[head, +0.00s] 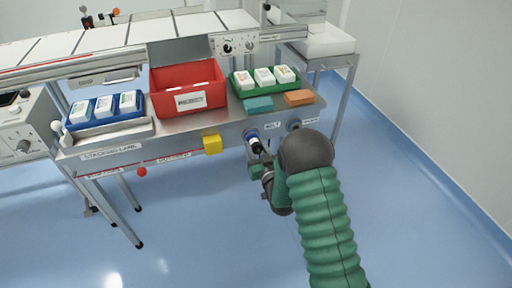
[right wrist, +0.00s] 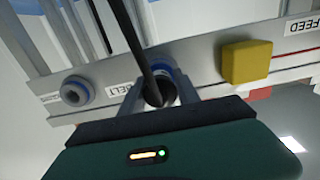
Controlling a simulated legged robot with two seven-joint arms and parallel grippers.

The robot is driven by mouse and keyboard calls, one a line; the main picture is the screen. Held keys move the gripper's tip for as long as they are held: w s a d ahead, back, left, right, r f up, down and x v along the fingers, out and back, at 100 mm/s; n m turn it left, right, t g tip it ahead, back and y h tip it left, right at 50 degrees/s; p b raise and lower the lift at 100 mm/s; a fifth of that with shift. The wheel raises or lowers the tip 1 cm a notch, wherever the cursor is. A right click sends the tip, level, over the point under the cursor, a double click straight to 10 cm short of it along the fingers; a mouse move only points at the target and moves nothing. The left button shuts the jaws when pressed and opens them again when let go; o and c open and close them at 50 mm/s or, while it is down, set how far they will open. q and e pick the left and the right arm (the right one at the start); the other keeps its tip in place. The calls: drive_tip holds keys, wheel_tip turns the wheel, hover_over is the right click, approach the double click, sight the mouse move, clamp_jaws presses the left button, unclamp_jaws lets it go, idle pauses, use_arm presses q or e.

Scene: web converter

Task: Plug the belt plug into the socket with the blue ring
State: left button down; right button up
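The socket with the blue ring (head: 250,134) is on the front rail of the bench, left of the BELT label. In the right wrist view its blue ring (right wrist: 163,71) shows just behind the dark belt plug (right wrist: 158,93). My right gripper (right wrist: 159,95) has its two fingers on either side of the plug, shut on it. In the head view my right gripper (head: 259,152) is right at this socket, partly hidden by my arm. The plug is in front of the ring; I cannot tell how deep it sits. My left gripper is not in view.
A second socket (right wrist: 75,90) is on the same rail, beyond the BELT label (right wrist: 124,88). A yellow block (head: 212,144) sits on the rail to the left. A dark cable (right wrist: 138,40) runs from the plug. A red bin (head: 187,84) stands on the bench.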

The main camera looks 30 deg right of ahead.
drive_tip(key=o, duration=0.5)
drive_tip(key=shift+s, duration=0.1)
drive_tip(key=p+v, duration=0.4)
drive_tip(key=v, duration=1.2)
drive_tip(key=shift+s+a, duration=0.15)
drive_tip(key=shift+s, duration=0.1)
drive_tip(key=shift+w, duration=0.1)
